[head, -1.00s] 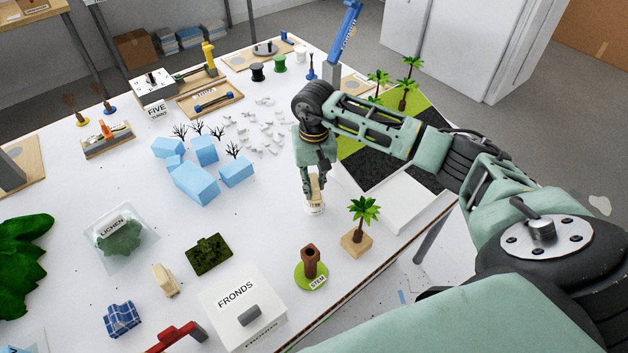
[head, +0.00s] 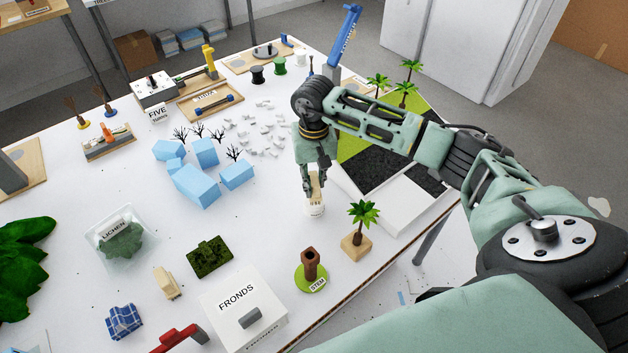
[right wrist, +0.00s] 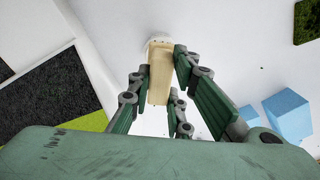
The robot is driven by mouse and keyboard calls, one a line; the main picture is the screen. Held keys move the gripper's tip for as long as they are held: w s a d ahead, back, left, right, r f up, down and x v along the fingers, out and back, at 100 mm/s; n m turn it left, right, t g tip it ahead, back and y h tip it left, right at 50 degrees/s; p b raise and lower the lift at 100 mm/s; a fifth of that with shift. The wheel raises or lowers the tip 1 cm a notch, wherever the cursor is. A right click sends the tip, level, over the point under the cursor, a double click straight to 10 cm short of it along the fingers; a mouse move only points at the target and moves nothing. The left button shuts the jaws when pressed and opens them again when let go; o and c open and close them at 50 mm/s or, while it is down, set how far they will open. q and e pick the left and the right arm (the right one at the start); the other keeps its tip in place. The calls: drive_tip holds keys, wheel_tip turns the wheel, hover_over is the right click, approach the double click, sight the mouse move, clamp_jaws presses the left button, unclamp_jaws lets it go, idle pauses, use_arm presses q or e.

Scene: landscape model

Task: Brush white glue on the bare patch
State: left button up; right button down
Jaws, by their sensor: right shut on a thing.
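My right gripper (head: 315,188) is shut on the pale wooden handle of a brush (right wrist: 160,78), which it holds nearly upright. The brush's lower end is at a small white labelled pot (head: 315,210) on the table; its bristles are hidden. The pot's top also shows in the right wrist view (right wrist: 158,42). To the right lies the landscape board, with green and black areas and a white bare patch (head: 397,207) at its near corner. The gripper is left of that patch, apart from it. My left gripper is not in view.
A palm on a wooden block (head: 356,244) and a brown stem on a green disc (head: 309,270) stand near the pot. Light blue blocks (head: 197,185) lie to the left. A white FRONDS box (head: 243,308) stands at the front. Palms (head: 404,92) stand at the board's far end.

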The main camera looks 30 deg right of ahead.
sight(314, 179)
drive_tip(key=shift+r+p, duration=0.95)
drive_tip(key=shift+r, duration=1.45)
drive_tip(key=shift+r, duration=0.4)
wheel_tip(314, 179, up, 13)
drive_tip(key=p, duration=0.3)
drive_tip(key=s+a+f+n+b, duration=0.1)
drive_tip(key=s+a+f+n, duration=0.1)
drive_tip(key=s+a, duration=0.4)
drive_tip(key=s+a+f+n+b, duration=0.1)
drive_tip(key=s+a+n+b, duration=0.1)
drive_tip(key=s+a, duration=0.5)
drive_tip(key=shift+s+a+f+n, duration=0.2)
drive_tip(key=shift+s+f+n, duration=0.25)
drive_tip(key=shift+s, duration=0.5)
drive_tip(key=shift+d, duration=0.1)
